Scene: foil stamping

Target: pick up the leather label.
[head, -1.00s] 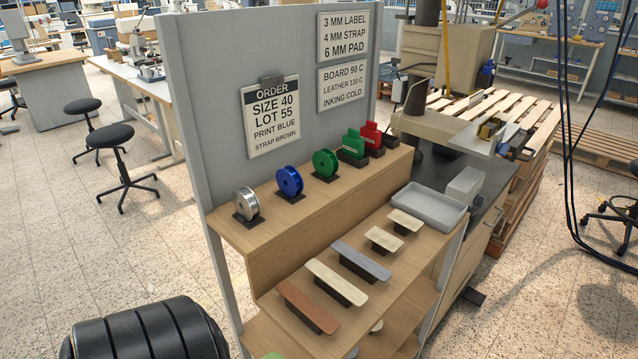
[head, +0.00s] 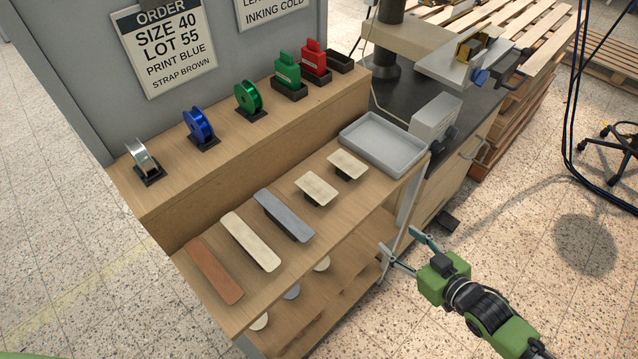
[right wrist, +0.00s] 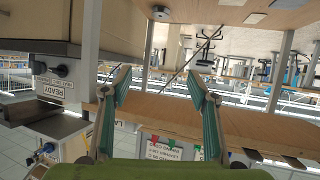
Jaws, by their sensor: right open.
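Two short cream pieces, a nearer one (head: 316,188) and a farther one (head: 347,164), lie on small dark stands on the wooden shelf in the head view. Long brown (head: 215,270), cream (head: 250,241) and grey (head: 284,215) strips lie to their left. None is marked as the leather label, and I cannot tell which piece it is. My right gripper (head: 398,240) is open and empty, off the shelf's front right edge and apart from all pieces. Its spread fingers also show in the right wrist view (right wrist: 158,85). My left gripper is out of view.
A grey tray (head: 382,143) stands at the shelf's right end. Foil spools, silver (head: 142,158), blue (head: 199,126) and green (head: 248,99), stand on the raised ledge behind. Round pieces lie on the lower shelf. A press (head: 465,68) stands at the back right.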

